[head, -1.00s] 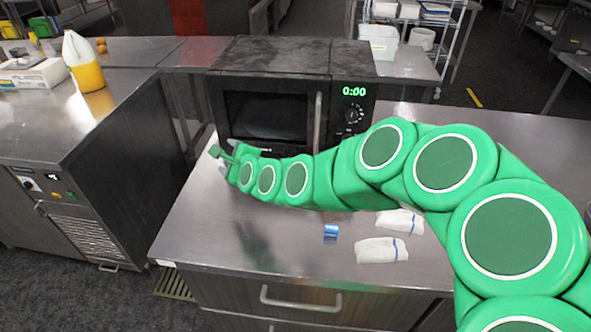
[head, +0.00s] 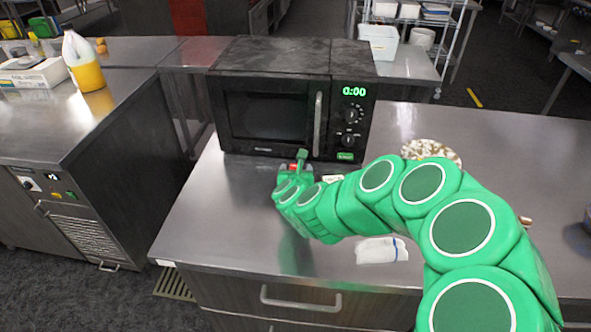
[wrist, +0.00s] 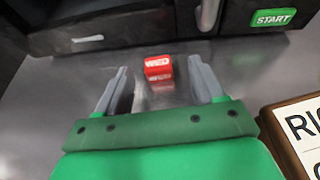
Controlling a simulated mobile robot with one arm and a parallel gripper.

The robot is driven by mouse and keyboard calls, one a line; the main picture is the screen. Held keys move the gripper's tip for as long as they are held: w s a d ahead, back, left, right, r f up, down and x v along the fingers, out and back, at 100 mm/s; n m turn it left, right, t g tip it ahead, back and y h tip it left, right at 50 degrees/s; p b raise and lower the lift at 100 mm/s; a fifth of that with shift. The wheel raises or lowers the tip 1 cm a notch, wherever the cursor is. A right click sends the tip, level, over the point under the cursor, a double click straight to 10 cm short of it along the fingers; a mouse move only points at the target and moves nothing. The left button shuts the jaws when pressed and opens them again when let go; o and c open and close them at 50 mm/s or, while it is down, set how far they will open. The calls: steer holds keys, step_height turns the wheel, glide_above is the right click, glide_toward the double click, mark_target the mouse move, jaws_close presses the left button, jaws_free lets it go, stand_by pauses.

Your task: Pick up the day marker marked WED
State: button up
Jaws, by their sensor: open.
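The day marker marked WED (wrist: 158,66) is a small red block with white letters, lying on the steel counter in front of the microwave. In the head view a bit of its red (head: 293,167) shows by the fingers. My gripper (wrist: 159,76) is open, with its two grey fingers spread wide. The marker is ahead, between the fingertip lines in the wrist view, and neither finger appears to touch it. In the head view my gripper (head: 298,162) is close to the microwave's front, and my arm hides part of the counter.
The black microwave (head: 265,118) stands close behind the marker; its green START button (wrist: 272,18) shows in the wrist view. A wood-framed sign (wrist: 305,125) lies right of my gripper. A folded white cloth (head: 381,251) lies nearer the front. The counter's left part is clear.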

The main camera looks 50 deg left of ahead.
mark_target(295, 168)
steer(key=shift+s+f+x, duration=0.1)
steer(key=shift+f+x, duration=0.05)
steer(key=shift+x, duration=0.95)
steer(key=shift+s+f+x, duration=0.1)
steer(key=shift+x, duration=0.95)
steer(key=shift+w+a, duration=0.35)
steer(key=shift+a, duration=0.1)
steer(key=shift+f, duration=0.1)
steer(key=shift+c, duration=0.5)
steer(key=c, duration=0.9)
